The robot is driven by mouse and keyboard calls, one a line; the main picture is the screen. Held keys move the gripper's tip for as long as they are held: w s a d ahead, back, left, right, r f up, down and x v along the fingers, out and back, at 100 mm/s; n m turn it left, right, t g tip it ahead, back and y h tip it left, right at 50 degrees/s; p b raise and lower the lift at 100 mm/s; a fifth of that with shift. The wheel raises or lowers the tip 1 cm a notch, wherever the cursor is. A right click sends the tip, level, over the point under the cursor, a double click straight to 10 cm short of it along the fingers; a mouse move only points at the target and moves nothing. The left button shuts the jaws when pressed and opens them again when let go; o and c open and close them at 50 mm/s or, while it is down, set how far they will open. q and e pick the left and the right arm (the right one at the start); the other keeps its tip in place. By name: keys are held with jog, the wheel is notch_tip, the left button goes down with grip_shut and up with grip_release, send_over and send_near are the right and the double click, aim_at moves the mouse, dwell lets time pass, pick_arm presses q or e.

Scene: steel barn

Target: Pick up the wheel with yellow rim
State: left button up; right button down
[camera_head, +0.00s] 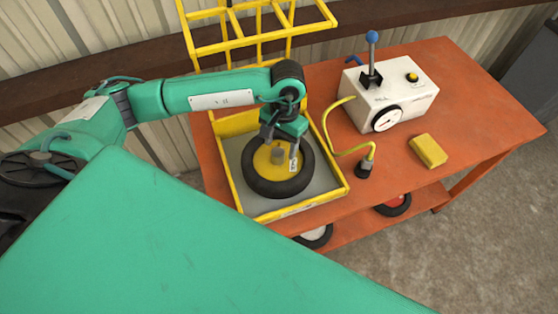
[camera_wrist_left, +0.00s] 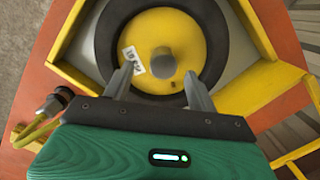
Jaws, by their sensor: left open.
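The wheel with the yellow rim (camera_head: 262,161) lies flat in a yellow-edged tray (camera_head: 343,192) on the orange table. It has a black tire and a grey hub at its centre. My left gripper (camera_head: 281,146) is above the wheel, open, with its fingers pointing down at the rim. In the left wrist view the yellow rim (camera_wrist_left: 185,30) shows a white label, and the grey hub (camera_wrist_left: 163,62) stands just beyond and between the open fingers (camera_wrist_left: 161,80). My right gripper is not in view.
A yellow cage frame (camera_head: 240,42) rises behind the tray. A white box with lever and gauge (camera_head: 400,97), its yellow hose (camera_head: 337,146) and a yellow block (camera_head: 428,150) stand to the right. A red-rimmed wheel (camera_head: 393,204) and a white-rimmed wheel (camera_head: 315,236) are on the lower shelf.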

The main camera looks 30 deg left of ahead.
aim_at(278, 151)
pick_arm(q)
jog(key=shift+s+a+f+p, duration=0.15)
jog(key=shift+f+p, duration=0.15)
jog(key=shift+f, duration=0.65)
jog(key=shift+s+a+f+p, duration=0.1)
jog(key=shift+f+p, duration=0.2)
jog(key=shift+f, duration=0.65)
jog(key=shift+c, duration=0.2)
grip_shut()
jog(key=shift+r, duration=0.1)
